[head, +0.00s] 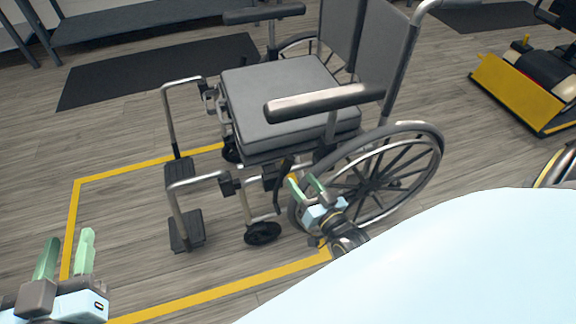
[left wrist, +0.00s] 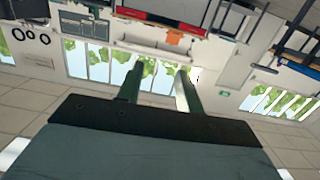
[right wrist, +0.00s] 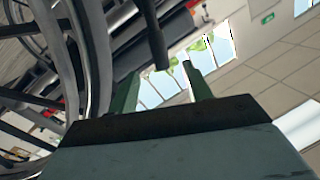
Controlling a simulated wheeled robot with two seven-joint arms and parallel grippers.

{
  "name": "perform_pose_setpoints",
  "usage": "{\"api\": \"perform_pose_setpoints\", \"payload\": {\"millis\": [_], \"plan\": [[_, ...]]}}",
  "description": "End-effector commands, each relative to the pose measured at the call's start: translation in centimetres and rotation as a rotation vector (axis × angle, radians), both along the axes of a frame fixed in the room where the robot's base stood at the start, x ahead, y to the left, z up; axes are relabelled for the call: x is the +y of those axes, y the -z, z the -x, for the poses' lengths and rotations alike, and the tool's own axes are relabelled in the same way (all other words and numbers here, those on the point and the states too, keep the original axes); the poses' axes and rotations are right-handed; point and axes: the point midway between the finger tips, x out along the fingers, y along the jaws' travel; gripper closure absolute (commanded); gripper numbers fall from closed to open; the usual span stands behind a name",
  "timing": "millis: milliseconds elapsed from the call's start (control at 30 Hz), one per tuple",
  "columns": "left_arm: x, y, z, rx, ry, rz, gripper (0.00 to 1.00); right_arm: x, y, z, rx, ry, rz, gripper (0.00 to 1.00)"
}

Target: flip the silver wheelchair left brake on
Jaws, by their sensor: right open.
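The silver wheelchair (head: 290,85) faces left in the head view, with its left side nearest me. A dark brake lever (head: 282,170) stands in front of the near big wheel (head: 415,165), below the seat. My right gripper (head: 302,182) is open just beside the lever, in front of the wheel. In the right wrist view a dark rod (right wrist: 154,32), likely the lever, ends between and just beyond the open fingers (right wrist: 160,72); I cannot tell if they touch. My left gripper (head: 66,240) is open and empty at lower left, and the left wrist view (left wrist: 158,85) shows nothing between its fingers.
Yellow floor tape (head: 76,205) frames the chair's spot. The near footrest (head: 187,230) and front caster (head: 262,233) lie left of my right gripper. A dark mat (head: 160,70) and a rack (head: 150,22) are behind.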

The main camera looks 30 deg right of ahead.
Motion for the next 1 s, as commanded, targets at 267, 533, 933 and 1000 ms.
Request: {"api": "perform_pose_setpoints", "payload": {"millis": [267,533,933,1000], "plan": [[-0.9,-4.4,0.1,-0.274,0.019,0.084,0.64,-0.1,0.1,-3.4,-0.002,0.001,-0.001,0.51],[-1.1,-8.0,1.3,-0.507,0.032,0.159,0.64,-0.2,0.2,-6.4,-0.002,0.002,-0.002,0.51],[-1.0,-9.4,2.1,-0.623,0.034,0.192,0.64,-0.2,0.0,-8.2,0.001,0.001,-0.001,0.51],[-1.0,-9.4,2.1,-0.623,0.034,0.192,0.64,-0.2,0.0,-8.2,0.001,0.001,-0.001,0.51]]}}
